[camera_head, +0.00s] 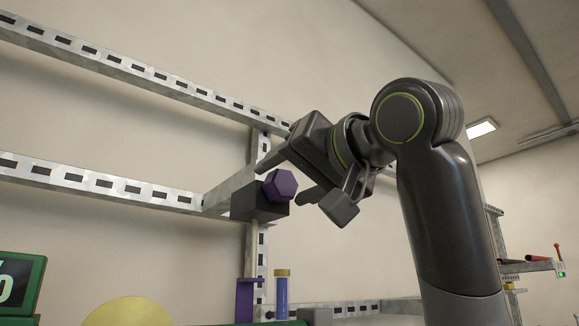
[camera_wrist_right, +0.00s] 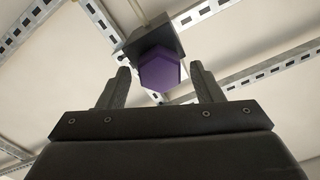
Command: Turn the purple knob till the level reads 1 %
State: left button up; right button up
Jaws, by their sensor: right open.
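The purple knob (camera_head: 280,185) is a faceted, six-sided piece on the front of a dark box (camera_head: 250,203) fixed to the metal rack. My right gripper (camera_head: 300,180) is open, with its fingers pointing at the knob from the right. In the right wrist view the knob (camera_wrist_right: 160,72) lies just beyond and between the two fingertips (camera_wrist_right: 161,80), with no clear contact. The level display (camera_head: 15,284) is cut off at the lower left; only part of a digit and a % sign show, so the reading cannot be told. My left gripper is not in view.
Slotted metal rails (camera_head: 100,185) run along the wall behind the box. Below stand a purple bracket (camera_head: 246,296) and a blue cylinder with a yellow cap (camera_head: 282,293). A yellow rounded thing (camera_head: 128,312) shows at the bottom edge. A shelf with red items (camera_head: 537,259) is at the right.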

jog(key=shift+c, duration=0.4)
jog(key=c, duration=0.9)
jog(key=shift+n, duration=0.3)
jog(key=shift+f+n+b, duration=0.1)
jog(key=shift+n+b, duration=0.45)
jog(key=shift+n, duration=0.45)
jog(key=n+b, duration=0.1)
jog(key=n, duration=0.2)
jog(key=shift+a, duration=0.1)
jog(key=n, duration=0.6)
jog(key=shift+a+n+b, duration=0.1)
jog(key=shift+n+b, duration=0.25)
jog(key=shift+n, duration=0.05)
jog(key=n, duration=0.6)
jog(key=shift+s, duration=0.1)
jog(key=shift+n, duration=0.4)
